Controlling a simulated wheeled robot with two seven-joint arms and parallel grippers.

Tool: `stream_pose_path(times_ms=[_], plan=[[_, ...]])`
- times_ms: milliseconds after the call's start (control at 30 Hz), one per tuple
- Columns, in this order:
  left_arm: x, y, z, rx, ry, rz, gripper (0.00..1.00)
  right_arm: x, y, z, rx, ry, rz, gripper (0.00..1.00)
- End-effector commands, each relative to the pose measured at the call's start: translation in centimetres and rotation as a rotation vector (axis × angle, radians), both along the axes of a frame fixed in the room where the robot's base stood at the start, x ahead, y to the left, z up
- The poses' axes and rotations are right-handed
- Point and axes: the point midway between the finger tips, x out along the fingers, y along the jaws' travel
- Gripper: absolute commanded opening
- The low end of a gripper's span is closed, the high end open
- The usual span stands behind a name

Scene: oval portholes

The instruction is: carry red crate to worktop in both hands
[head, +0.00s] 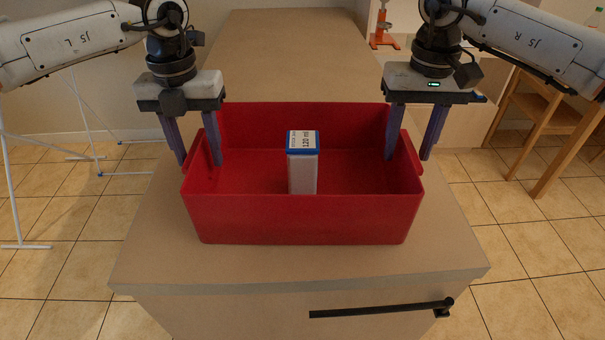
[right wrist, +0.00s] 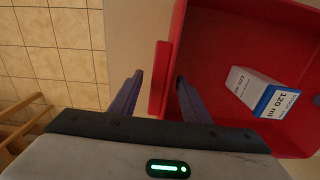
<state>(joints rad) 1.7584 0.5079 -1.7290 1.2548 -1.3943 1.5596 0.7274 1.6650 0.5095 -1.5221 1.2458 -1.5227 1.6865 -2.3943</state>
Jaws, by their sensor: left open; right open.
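The red crate (head: 305,220) sits upright on the tan worktop (head: 300,265), near its front edge. A white bottle with a blue top (head: 302,165), labelled 120 ml, stands inside it. My left gripper (head: 200,163) is open at the crate's left end, one finger outside and one inside the wall. My right gripper (head: 407,158) is open at the right end, its fingers on either side of the wall. In the right wrist view the crate's handle lip (right wrist: 160,78) lies between the two open fingers, with gaps visible beside it.
The worktop stretches away clear behind the crate. A black bar handle (head: 380,309) is on its front face. An orange stand (head: 383,28) is at the back, a wooden chair (head: 550,120) at the right, and a white rack (head: 20,170) at the left.

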Motion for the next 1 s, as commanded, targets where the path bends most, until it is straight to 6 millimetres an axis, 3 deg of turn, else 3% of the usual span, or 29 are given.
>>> stream_pose_path(times_ms=[33, 267, 700, 1000], plan=[[0.0, 0.0, 0.0, 0.0, 0.0, 0.0, 0.4, 0.0, 0.0, 0.0, 0.0, 0.0, 0.0, 0.4], [0.0, 0.0, 0.0, 0.0, 0.0, 0.0, 0.01, 0.0, 0.0, 0.0, 0.0, 0.0, 0.0, 0.01], [0.1, 0.0, 0.4, -0.001, -0.003, 0.0, 0.0, 0.0, 0.0, 0.4, 0.001, -0.002, -0.001, 0.0], [0.1, 0.0, 2.6, -0.001, -0.003, 0.0, 0.0, 0.0, 0.0, 2.6, 0.001, -0.002, -0.001, 0.0]])
